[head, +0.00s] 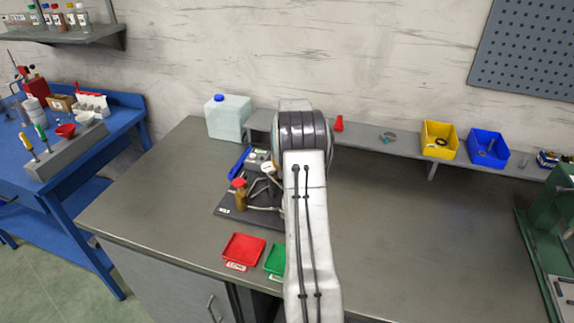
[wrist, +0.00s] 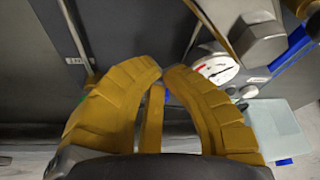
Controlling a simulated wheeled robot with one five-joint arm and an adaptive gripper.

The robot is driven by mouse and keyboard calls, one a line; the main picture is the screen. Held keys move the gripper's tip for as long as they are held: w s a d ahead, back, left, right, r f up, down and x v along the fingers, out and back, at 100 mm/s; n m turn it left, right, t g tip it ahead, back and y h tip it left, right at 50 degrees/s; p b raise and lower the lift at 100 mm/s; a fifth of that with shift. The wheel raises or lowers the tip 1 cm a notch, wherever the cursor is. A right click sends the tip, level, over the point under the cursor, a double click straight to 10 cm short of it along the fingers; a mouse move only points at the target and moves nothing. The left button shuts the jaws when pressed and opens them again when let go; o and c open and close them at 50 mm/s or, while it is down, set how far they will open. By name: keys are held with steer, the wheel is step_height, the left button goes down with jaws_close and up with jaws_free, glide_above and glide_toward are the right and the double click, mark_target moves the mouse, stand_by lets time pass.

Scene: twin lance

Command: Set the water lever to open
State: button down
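A blue lever-like bar (head: 239,162) lies at the back left of the small dark rig in the head view. A blue bar (wrist: 292,48) also shows at the upper right of the wrist view, beside a round white gauge (wrist: 217,69); I cannot tell for sure that it is the water lever. My gripper (wrist: 164,70) has yellow ribbed fingers with their tips almost meeting and nothing visibly held. A sliver of blue shows behind them. The gauge is just right of the fingertips. In the head view my arm hides my gripper and part of the rig.
A red tray (head: 243,251) and a green tray (head: 275,260) lie in front. A translucent jug (head: 228,120) stands behind.

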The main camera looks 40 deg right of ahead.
steer(key=shift+w+f+b, duration=0.1)
steer(key=shift+w+b, duration=0.05)
steer(key=shift+b, duration=0.15)
steer(key=shift+w+a+b, duration=0.2)
steer(key=shift+w+b, duration=0.3)
steer(key=shift+w, duration=1.3)
